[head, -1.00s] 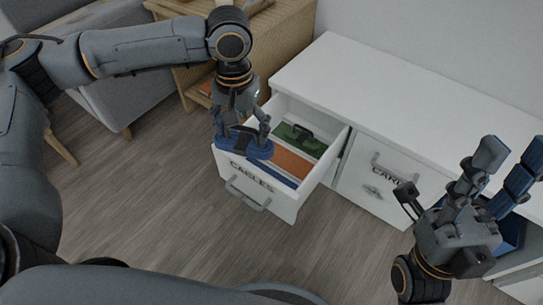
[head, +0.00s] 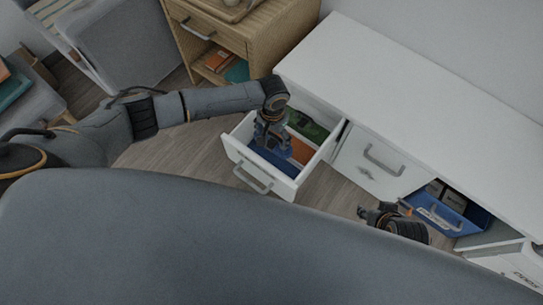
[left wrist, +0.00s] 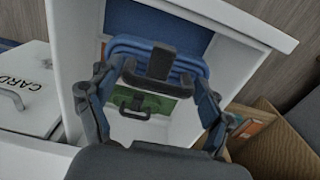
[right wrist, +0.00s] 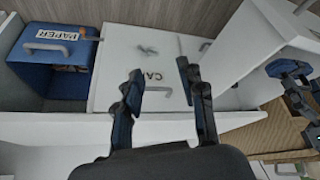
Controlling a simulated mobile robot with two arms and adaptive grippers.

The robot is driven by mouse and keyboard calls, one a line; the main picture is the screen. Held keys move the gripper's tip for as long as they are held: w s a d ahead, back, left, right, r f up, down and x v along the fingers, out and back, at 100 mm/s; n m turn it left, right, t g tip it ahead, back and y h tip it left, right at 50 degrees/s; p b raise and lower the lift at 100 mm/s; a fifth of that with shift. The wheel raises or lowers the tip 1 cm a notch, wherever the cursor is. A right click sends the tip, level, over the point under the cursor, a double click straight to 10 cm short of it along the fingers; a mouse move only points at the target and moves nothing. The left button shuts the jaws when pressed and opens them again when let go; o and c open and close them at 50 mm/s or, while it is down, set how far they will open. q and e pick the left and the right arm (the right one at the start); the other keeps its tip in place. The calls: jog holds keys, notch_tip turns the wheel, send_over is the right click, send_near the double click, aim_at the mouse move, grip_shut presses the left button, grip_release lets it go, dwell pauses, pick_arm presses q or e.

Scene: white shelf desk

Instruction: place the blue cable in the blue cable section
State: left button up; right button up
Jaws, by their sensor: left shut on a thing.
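The blue cable (left wrist: 155,47), a coil with a black strap, shows in the left wrist view. My left gripper (left wrist: 157,72) is shut on it at the strap. In the head view this left gripper (head: 270,138) is down at the open white drawer (head: 240,163), over its blue section (head: 268,164). The arm hides much of the cable there, and I cannot tell whether the cable touches the section floor. The orange section (head: 301,151) and the green cable (head: 308,127) lie behind. My right gripper (right wrist: 158,88) is open and empty, away from the drawer.
The white desk top (head: 420,95) is clear. A closed white drawer (head: 370,163) stands right of the open one, then a blue paper bin (head: 447,213). A wooden cabinet (head: 225,35) stands behind the open drawer at left.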

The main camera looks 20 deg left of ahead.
aim_at(271, 145)
pick_arm(q)
jog(key=shift+s+f, duration=0.6)
notch_tip(271, 145, down, 6)
jog(key=shift+r+b, duration=0.25)
jog(key=shift+b, duration=0.75)
notch_tip(271, 145, down, 5)
jog(key=shift+r+b, duration=0.15)
jog(key=shift+b, duration=0.9)
pick_arm(e)
jog(key=s+d+r+g, duration=0.1)
jog(key=s+r, duration=0.4)
jog(key=shift+d+r, duration=0.25)
jog(key=shift+r, duration=0.15)
pick_arm(q)
jog(key=shift+r, duration=0.1)
pick_arm(e)
jog(key=shift+s, duration=0.1)
